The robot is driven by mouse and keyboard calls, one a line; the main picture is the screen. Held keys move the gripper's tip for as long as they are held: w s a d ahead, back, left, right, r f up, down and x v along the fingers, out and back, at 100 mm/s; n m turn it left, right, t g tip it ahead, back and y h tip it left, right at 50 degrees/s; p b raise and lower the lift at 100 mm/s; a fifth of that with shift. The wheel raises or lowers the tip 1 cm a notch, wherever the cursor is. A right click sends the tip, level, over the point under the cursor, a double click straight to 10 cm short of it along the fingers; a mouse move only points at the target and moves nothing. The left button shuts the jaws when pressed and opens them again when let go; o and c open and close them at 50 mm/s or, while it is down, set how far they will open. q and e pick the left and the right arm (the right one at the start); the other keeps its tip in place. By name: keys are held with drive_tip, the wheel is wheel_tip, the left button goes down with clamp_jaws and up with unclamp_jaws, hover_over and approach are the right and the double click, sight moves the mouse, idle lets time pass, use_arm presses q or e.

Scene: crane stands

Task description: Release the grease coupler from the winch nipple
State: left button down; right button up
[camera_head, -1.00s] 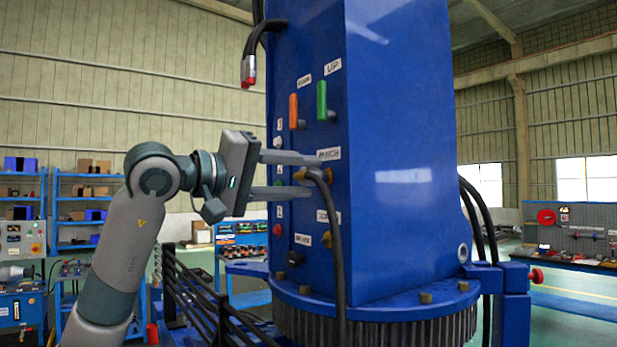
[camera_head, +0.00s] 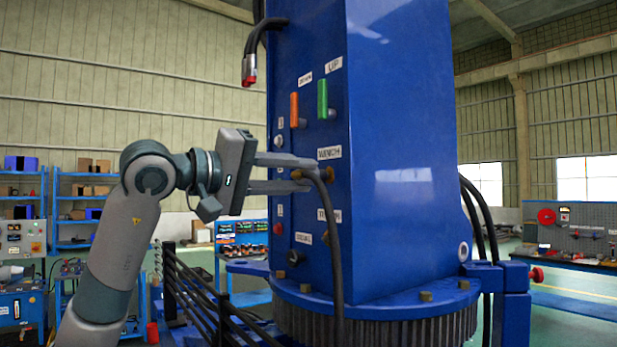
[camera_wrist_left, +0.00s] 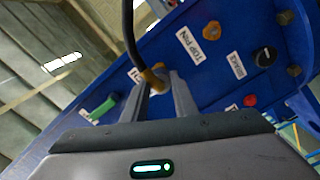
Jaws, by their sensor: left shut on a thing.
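The grease coupler (camera_head: 301,174) is a brass-coloured end on a black hose (camera_head: 335,235), at the blue crane column below the WINCH label (camera_head: 329,153). The hose arches out of it and hangs down in front of the column. My left gripper (camera_head: 306,175) is shut on the coupler, one finger above and one below it. In the left wrist view the brass coupler (camera_wrist_left: 152,80) sits between the fingertips, with the hose rising from it. The winch nipple is hidden behind the coupler, so I cannot tell whether they are joined. My right gripper is not in view.
The blue column (camera_head: 400,150) carries an orange lever (camera_head: 294,109), a green lever (camera_head: 322,99) and lower fittings. A red-tipped hose (camera_head: 249,75) hangs at upper left. Black railings (camera_head: 200,295) stand below my left arm. Shelves and benches are farther back.

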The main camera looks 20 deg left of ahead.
use_arm(q)
drive_tip(key=shift+b+v, duration=0.35)
drive_tip(key=shift+v, duration=1.4)
drive_tip(key=shift+s, duration=0.1)
